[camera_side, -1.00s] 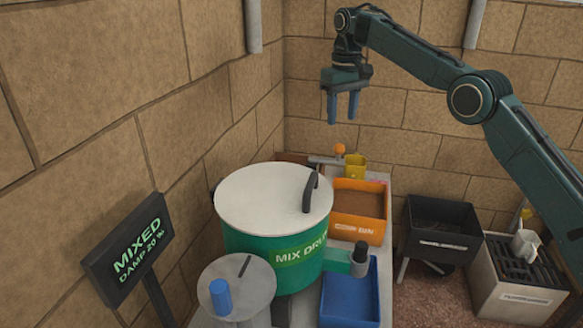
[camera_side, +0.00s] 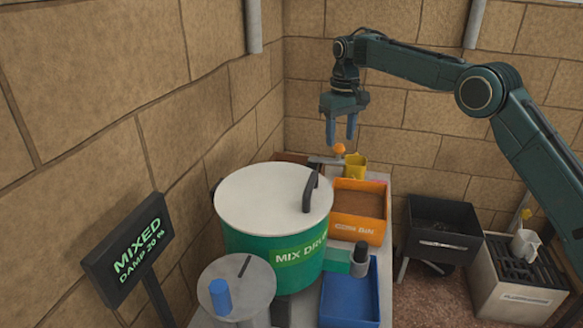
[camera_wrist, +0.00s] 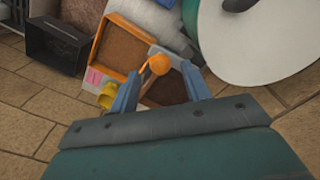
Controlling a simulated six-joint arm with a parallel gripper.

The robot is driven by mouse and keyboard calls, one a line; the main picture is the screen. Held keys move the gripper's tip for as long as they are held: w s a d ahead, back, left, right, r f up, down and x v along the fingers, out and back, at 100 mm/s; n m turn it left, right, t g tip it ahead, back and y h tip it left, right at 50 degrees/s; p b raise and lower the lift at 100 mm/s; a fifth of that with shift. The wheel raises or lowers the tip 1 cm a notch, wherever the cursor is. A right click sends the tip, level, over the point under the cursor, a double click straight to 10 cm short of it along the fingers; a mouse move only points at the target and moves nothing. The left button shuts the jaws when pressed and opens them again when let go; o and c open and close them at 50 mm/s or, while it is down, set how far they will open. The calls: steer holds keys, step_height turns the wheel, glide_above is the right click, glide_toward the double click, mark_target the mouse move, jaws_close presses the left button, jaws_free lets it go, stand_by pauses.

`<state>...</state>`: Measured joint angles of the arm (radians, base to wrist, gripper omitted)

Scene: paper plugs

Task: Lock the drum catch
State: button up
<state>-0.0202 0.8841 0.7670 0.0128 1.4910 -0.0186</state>
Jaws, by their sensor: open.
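The green mix drum (camera_side: 262,258) stands on the bench with its pale lid (camera_side: 262,200) on and a dark handle (camera_side: 310,190) at the lid's right. A lever with an orange ball knob (camera_side: 339,149) sits behind the drum; whether it is the drum catch I cannot tell. My gripper (camera_side: 341,142) is open and empty, its blue fingers pointing down just above the knob. In the wrist view the orange knob (camera_wrist: 160,64) shows between the two finger tips (camera_wrist: 161,75). The drum lid (camera_wrist: 265,35) also shows at the upper right.
An orange bin (camera_side: 358,226) with brown material and a yellow cup (camera_side: 355,166) stand near the lever. A blue tray (camera_side: 350,298) is in front. A black box (camera_side: 440,225) and a grey slotted box (camera_side: 518,275) stand at right.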

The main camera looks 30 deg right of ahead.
mark_target(340, 146)
steer(key=shift+f, duration=0.1)
stand_by(0.3)
steer(key=shift+f, duration=1.9)
steer(key=c, duration=0.6)
steer(key=shift+o, duration=0.2)
